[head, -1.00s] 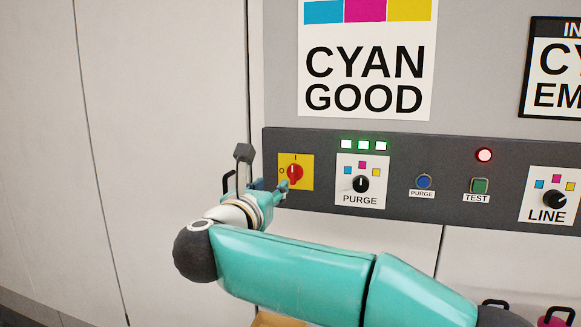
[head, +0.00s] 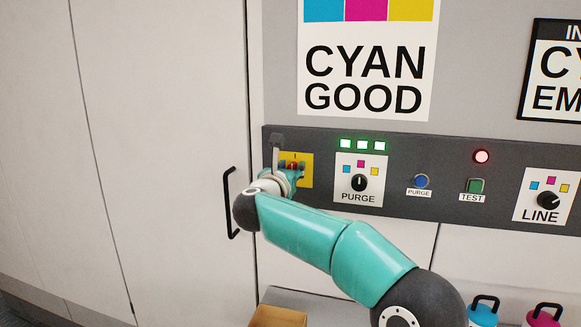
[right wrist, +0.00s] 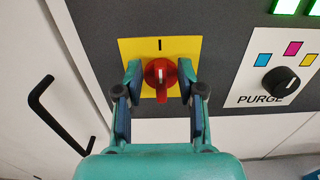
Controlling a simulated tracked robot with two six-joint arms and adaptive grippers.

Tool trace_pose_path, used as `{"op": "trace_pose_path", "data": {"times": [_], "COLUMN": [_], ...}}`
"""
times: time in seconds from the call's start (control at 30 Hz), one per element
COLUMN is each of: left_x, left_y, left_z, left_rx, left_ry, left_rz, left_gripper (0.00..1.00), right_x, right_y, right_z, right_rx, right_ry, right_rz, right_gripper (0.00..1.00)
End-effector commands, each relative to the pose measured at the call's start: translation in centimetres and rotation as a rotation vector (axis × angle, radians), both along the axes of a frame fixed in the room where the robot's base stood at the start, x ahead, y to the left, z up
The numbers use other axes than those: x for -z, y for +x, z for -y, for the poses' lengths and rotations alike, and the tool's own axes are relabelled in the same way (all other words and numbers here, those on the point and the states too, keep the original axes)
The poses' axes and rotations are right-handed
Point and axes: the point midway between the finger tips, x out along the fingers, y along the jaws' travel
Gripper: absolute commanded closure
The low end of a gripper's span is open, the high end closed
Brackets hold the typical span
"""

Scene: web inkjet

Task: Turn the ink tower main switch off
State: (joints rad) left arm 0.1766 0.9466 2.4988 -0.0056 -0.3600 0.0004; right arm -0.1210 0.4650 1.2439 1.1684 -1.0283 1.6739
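The main switch is a red rotary knob (right wrist: 161,76) on a yellow plate (right wrist: 180,46). In the right wrist view its grip stands upright, in line with the black "I" mark above it. In the head view the knob (head: 292,165) is partly covered by my right gripper, and the yellow plate (head: 307,174) shows beside it. My right gripper (right wrist: 159,80) is open, with one finger on each side of the knob. A small gap shows between each finger and the knob. My left gripper is not in view.
The PURGE selector (head: 359,183) is to the right on the same dark panel (head: 400,150), with a blue button (head: 422,181) and a green TEST button (head: 476,186) beyond. A black door handle (head: 230,203) is at the left. A box (head: 278,317) is below.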

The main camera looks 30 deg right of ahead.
Motion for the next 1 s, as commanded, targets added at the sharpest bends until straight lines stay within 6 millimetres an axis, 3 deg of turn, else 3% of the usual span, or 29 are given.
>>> {"op": "trace_pose_path", "data": {"times": [0.13, 0.37, 1.0], "left_x": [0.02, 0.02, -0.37], "left_y": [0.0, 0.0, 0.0], "left_z": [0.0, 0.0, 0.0], "left_rx": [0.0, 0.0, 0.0], "left_ry": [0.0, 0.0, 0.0], "left_rz": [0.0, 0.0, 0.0], "left_gripper": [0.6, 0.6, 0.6], "right_x": [0.0, -0.01, -0.09], "right_y": [-0.02, -0.04, 0.21], "right_z": [-0.01, -0.02, -0.28], "right_rx": [0.0, 0.001, -0.001], "right_ry": [0.0, 0.0, -0.085], "right_rz": [0.0, 0.0, -0.098], "right_gripper": [0.63, 1.0, 1.0]}}
